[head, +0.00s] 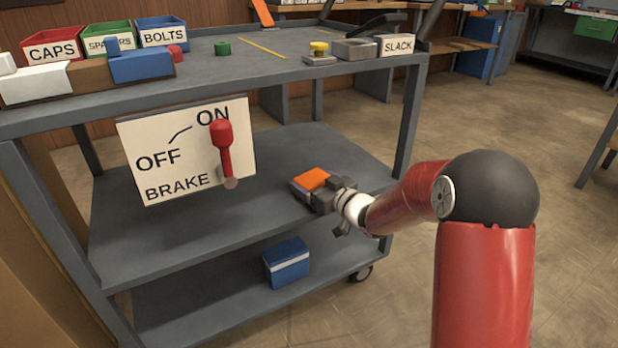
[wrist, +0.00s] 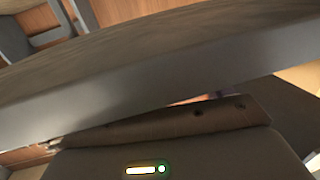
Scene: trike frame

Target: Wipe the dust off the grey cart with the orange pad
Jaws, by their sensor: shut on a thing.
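The grey cart (head: 150,232) has a top, a middle shelf and a bottom shelf. My gripper (head: 318,188) reaches in from the right over the middle shelf, near its right end. It is shut on the orange pad (head: 312,179), whose orange face shows at the gripper's far end. I cannot tell whether the pad touches the shelf. In the wrist view a grey cart edge (wrist: 160,88) crosses close in front, with a brownish surface above it. The pad is not clearly visible there. I cannot make out distinct dust patches on the middle shelf.
A brake sign (head: 185,150) with a red lever (head: 224,148) hangs at the cart's front, left of my gripper. A blue box (head: 286,262) sits on the bottom shelf. Bins and small parts stand on the top. The middle shelf looks clear between sign and gripper.

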